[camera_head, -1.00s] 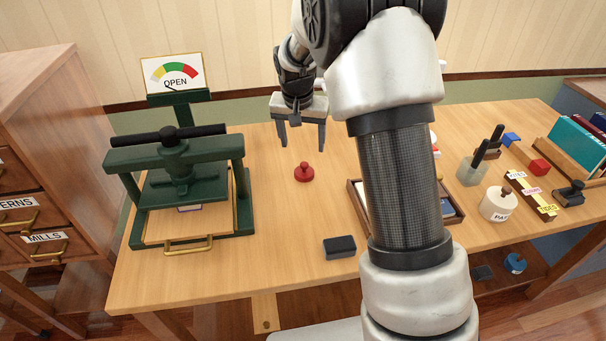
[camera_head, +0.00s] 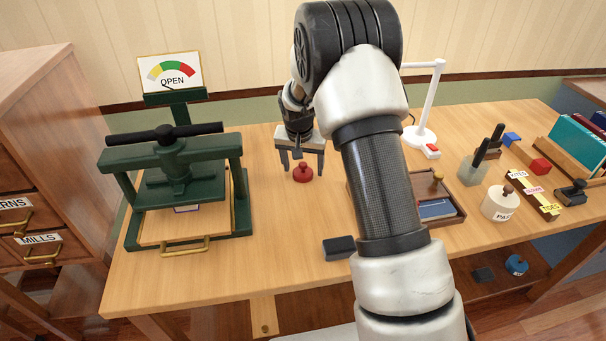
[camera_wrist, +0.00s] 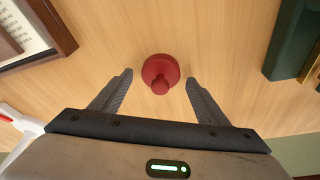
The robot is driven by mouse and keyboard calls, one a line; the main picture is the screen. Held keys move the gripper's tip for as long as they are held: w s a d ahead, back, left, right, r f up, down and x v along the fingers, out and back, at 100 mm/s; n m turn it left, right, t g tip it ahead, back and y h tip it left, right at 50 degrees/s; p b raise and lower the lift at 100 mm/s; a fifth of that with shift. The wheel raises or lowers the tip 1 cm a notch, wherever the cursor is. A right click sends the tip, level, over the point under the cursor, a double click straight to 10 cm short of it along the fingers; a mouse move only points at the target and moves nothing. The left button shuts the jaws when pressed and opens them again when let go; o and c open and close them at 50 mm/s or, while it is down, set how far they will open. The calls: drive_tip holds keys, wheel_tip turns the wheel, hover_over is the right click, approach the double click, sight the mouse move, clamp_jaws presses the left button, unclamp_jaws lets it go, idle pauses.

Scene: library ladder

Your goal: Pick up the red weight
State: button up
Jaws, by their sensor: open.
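The red weight (camera_head: 302,173) stands upright on the wooden table, a round base with a knob on top. In the wrist view the weight (camera_wrist: 160,72) lies just beyond the fingertips, centred between the lines of the two fingers. My gripper (camera_head: 302,172) is open and empty, pointing down, with its fingers to either side of the weight in the head view. In the wrist view the open fingers of my gripper (camera_wrist: 159,75) show clear gaps to the weight. I cannot tell exactly how high the fingertips are above the table.
A green press (camera_head: 175,185) stands to the left. A dark block (camera_head: 339,247) lies near the front edge. A wooden tray (camera_head: 452,217) is to the right, partly behind my arm, with a white lamp (camera_head: 426,110) behind it. The table around the weight is clear.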

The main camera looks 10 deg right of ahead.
sight(303, 163)
drive_tip(key=shift+r, duration=0.1)
drive_tip(key=c, duration=1.5)
drive_tip(key=shift+o, duration=0.2)
wheel_tip(303, 163, up, 9)
drive_tip(key=shift+r+p, duration=0.15)
drive_tip(key=shift+p, duration=0.65)
drive_tip(key=shift+s+r, duration=0.1)
drive_tip(key=shift+r, duration=0.35)
